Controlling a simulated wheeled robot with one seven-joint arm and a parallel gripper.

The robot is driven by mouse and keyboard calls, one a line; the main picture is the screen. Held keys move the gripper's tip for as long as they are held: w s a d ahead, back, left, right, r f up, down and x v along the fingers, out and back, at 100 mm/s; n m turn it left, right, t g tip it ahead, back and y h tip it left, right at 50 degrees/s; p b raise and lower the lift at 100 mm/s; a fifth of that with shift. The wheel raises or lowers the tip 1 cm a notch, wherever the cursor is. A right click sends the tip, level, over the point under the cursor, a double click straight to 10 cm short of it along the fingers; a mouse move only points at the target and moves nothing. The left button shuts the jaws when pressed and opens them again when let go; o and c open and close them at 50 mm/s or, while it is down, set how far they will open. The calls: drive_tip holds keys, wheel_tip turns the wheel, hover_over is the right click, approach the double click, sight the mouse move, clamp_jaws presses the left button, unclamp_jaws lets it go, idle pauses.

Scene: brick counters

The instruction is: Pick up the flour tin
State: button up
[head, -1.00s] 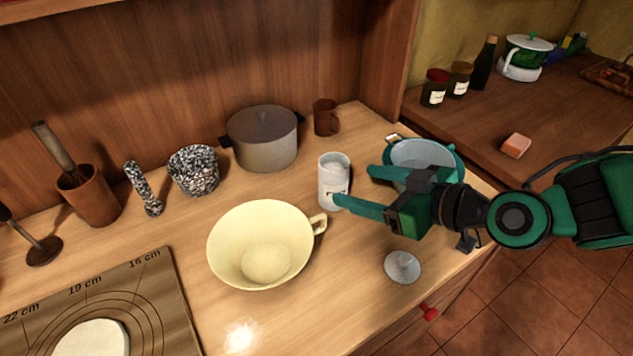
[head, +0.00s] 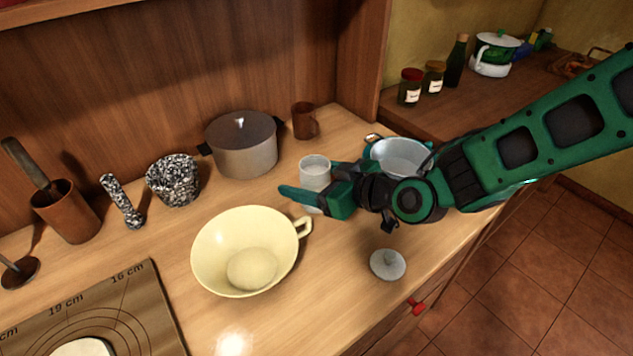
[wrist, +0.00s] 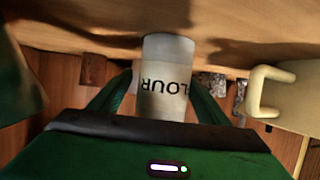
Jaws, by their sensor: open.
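The flour tin (head: 314,168) is a white cylinder standing upright on the wooden counter, behind the handle side of the cream bowl. My gripper (head: 310,184) is open at the tin, with one green finger across its near side; the other finger is mostly hidden in the head view. In the wrist view the tin (wrist: 166,75) shows its FLOUR label upside down, between the two green fingers of my gripper (wrist: 163,103). I cannot tell whether either finger touches it. The tin's lower part is partly hidden by my gripper in the head view.
The cream bowl (head: 215,238) with dough stands close to the left. A white lid (head: 388,264) lies in front. A teal-rimmed pan (head: 402,155) is behind my arm. A grey pot (head: 243,158) and brown mug (head: 304,122) stand behind the tin.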

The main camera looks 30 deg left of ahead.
drive_tip(key=shift+w+a+f, duration=0.1)
drive_tip(key=shift+a+f, duration=0.1)
drive_tip(key=shift+a, duration=0.3)
drive_tip(key=c, duration=1.4)
drive_tip(key=shift+r, duration=0.1)
